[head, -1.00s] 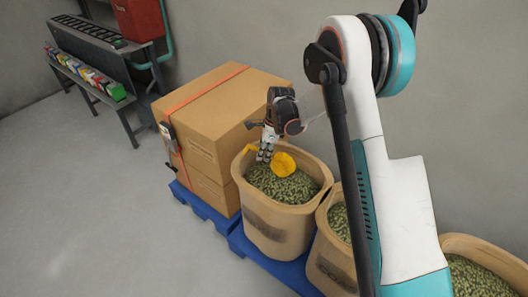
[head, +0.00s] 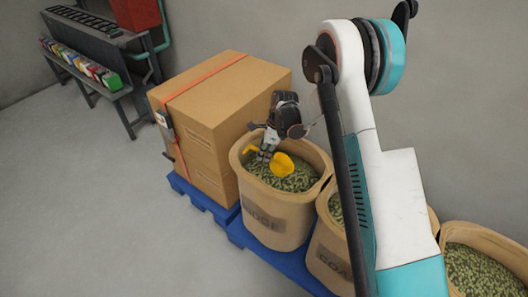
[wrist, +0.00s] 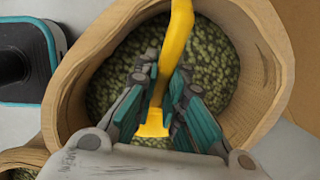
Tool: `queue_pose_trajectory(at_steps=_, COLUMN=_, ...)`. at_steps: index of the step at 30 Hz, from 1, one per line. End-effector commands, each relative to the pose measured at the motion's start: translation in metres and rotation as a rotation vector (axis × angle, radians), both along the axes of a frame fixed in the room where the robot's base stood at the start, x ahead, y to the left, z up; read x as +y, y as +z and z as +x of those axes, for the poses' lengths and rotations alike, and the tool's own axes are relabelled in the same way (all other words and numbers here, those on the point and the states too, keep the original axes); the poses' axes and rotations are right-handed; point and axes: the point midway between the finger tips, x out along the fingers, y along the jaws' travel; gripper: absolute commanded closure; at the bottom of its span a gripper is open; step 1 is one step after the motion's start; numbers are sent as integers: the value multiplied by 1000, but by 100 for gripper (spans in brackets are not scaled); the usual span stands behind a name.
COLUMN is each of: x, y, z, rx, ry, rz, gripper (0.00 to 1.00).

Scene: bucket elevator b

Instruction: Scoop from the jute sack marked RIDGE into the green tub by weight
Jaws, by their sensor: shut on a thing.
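The jute sack (head: 268,215) stands on a blue pallet, with a dark label whose end reads DGE. It is full of greenish pellets or beans (head: 290,180). My gripper (head: 266,152) is at the sack's mouth, shut on the handle of a yellow scoop (head: 284,164). The scoop's bowl is at or just over the pellets; I cannot tell whether it touches them or holds any. In the wrist view the yellow scoop (wrist: 178,60) runs up between the fingers (wrist: 157,115), with the sack's rim (wrist: 262,60) around it. I cannot make out the green tub.
A strapped carton (head: 205,140) stands left of the sack. A second sack (head: 330,252), lettered COA, and another sack (head: 490,265) stand to the right, partly behind my arm. A bench with coloured bins (head: 85,65) is at back left. The floor (head: 90,200) at left is clear.

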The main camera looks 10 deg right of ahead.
Motion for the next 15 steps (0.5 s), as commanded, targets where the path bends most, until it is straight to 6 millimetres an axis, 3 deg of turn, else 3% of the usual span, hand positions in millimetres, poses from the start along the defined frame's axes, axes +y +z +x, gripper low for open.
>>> queue_pose_trajectory(at_steps=15, x=-3, y=-39, z=0, rx=-4, ry=-1, rz=26, gripper=100)
